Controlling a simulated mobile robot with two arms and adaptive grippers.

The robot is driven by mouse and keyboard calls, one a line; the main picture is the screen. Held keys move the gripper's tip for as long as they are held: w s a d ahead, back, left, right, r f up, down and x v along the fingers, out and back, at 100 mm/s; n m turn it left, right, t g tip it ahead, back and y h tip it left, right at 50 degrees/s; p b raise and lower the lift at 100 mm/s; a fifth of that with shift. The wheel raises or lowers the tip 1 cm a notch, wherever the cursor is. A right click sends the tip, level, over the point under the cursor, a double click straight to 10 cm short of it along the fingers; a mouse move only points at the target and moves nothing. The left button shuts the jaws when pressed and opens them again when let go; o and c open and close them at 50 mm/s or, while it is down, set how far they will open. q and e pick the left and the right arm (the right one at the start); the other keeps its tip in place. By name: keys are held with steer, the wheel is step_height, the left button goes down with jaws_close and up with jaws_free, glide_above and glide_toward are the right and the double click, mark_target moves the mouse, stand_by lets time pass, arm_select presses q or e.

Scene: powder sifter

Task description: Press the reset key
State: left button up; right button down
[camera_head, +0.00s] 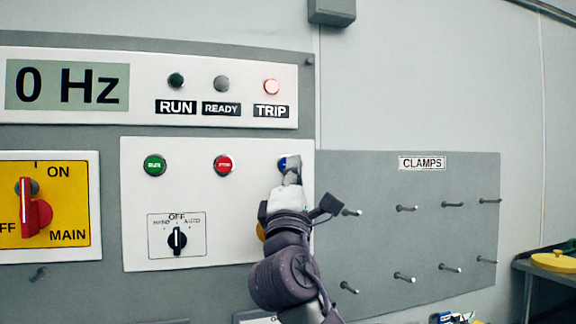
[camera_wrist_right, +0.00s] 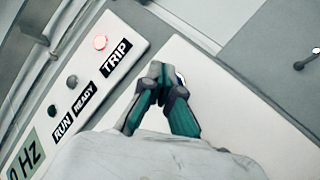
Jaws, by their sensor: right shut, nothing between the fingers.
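The blue key (camera_head: 282,161) sits at the right end of the row of buttons on the white control panel; its label is not readable. My right gripper (camera_head: 291,167) is shut and empty, with its fingertips over the blue key and hiding most of it. I cannot tell whether they touch it. In the right wrist view, the closed fingertips (camera_wrist_right: 157,72) are close to the white panel, and a small part of the blue key (camera_wrist_right: 180,77) shows beside them. My left gripper is not in view.
Green (camera_head: 154,165) and red (camera_head: 224,165) buttons sit to the left. The TRIP lamp (camera_head: 271,87) glows red, and the display (camera_head: 67,86) reads 0 Hz. A selector knob (camera_head: 177,238) is below. The clamps board (camera_head: 425,225) with protruding pegs is at the right.

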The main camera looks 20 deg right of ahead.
steer(key=shift+w, duration=0.2)
stand_by(0.4)
steer(key=shift+w, duration=0.25)
steer(key=shift+w, duration=0.4)
stand_by(0.7)
steer(key=shift+s, duration=0.75)
steer(key=s, duration=0.5)
stand_by(0.5)
